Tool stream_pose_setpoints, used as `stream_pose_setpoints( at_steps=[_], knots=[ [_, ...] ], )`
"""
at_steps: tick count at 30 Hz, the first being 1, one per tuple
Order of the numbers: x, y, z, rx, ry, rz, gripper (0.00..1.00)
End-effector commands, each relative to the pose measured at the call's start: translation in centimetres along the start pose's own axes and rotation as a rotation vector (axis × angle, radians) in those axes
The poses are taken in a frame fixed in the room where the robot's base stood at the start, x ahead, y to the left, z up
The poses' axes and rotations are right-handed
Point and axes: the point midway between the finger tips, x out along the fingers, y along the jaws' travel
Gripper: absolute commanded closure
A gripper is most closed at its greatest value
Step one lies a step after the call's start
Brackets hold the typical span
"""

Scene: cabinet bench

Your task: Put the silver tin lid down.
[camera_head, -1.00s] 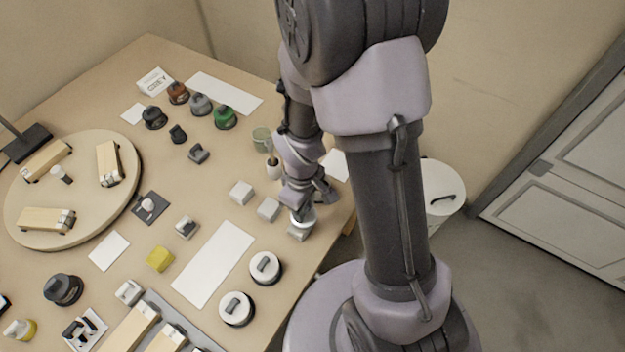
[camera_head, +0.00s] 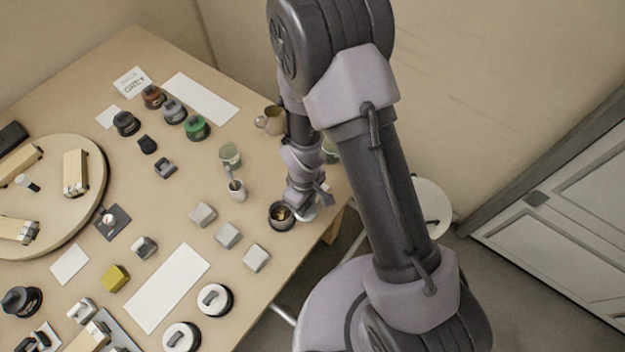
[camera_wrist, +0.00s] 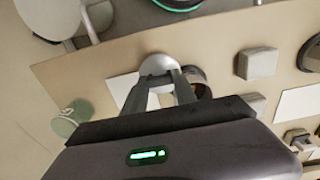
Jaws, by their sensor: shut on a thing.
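My gripper (camera_head: 306,207) is shut on the silver tin lid (camera_head: 307,214), at the table's right edge. In the wrist view, the lid (camera_wrist: 157,64) shows as a shiny grey disc at the fingertips (camera_wrist: 160,77). The fingers hide part of it. A dark, open round tin (camera_head: 282,216) stands just left of the gripper, with something brownish inside. In the wrist view the tin (camera_wrist: 200,83) is partly hidden behind the right finger. The lid is beside the tin's mouth, not over it. I cannot tell how high the lid is above the table.
Three pale blocks (camera_head: 228,235) stand left of and below the tin. A cup with a utensil (camera_head: 237,190), a greenish glass (camera_head: 230,155) and a brown mug (camera_head: 272,120) stand beyond it. A white sheet (camera_head: 168,288) lies bare. The table edge (camera_head: 318,244) is close.

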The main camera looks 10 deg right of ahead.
Motion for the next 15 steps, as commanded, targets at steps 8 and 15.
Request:
stream_pose_setpoints(
  at_steps=[8,15],
  knots=[
    [0.8,5.4,-3.9,0.002,0.002,0.001,1.0],
    [2.3,7.1,-5.0,0.001,-0.002,-0.001,1.0]
  ],
)
